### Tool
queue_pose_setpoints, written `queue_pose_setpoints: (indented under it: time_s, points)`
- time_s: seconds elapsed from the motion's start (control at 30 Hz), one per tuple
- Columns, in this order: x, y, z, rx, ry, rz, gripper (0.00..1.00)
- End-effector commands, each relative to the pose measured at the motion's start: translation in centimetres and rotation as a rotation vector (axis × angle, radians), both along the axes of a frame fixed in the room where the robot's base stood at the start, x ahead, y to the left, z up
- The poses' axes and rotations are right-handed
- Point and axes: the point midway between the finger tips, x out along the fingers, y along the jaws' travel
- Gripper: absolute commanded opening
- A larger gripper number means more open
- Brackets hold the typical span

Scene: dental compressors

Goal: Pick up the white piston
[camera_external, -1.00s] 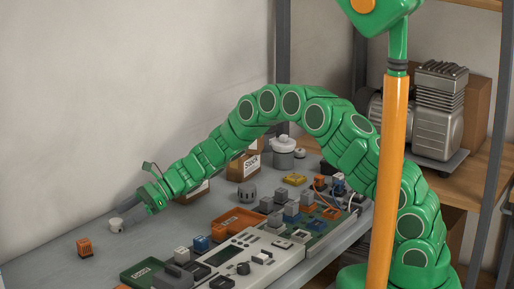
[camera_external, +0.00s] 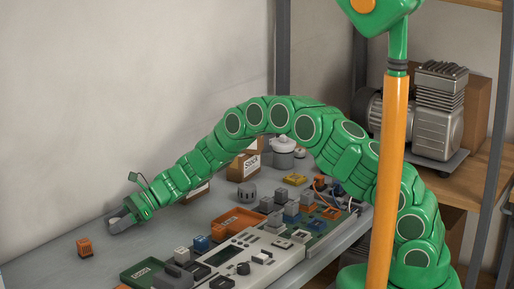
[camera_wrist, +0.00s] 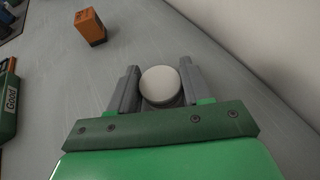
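The white piston (camera_wrist: 160,84) shows in the wrist view as a round white top between the two grey fingers of my gripper (camera_wrist: 157,88). A finger stands close on each side of it. I cannot tell whether both fingers touch it. In the external view my gripper (camera_external: 117,222) is low over the grey table near the wall, and its fingers hide most or all of the piston. The piston's lower part is hidden in the wrist view.
An orange block (camera_external: 84,246) stands on the table left of my gripper, and also shows in the wrist view (camera_wrist: 90,27). A green tray (camera_external: 148,271), an orange tray (camera_external: 237,219) and several small parts lie to the right. The wall is close behind.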

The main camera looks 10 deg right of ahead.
Motion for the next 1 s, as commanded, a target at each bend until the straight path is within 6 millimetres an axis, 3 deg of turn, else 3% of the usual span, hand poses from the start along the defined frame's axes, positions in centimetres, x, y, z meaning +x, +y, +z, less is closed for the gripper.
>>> queue_pose_setpoints:
  time_s: [0.03,0.13,0.47,0.7,1.0]
  points:
    - [0.0,0.0,0.0,0.000,0.000,0.000,0.29]
    - [0.0,0.0,0.0,0.000,0.000,0.000,0.17]
    - [0.0,0.0,0.4,0.000,-0.001,0.000,0.16]
    - [0.0,0.0,3.4,0.001,-0.001,-0.001,0.16]
    - [-1.4,-2.4,6.4,0.002,0.002,0.000,0.16]
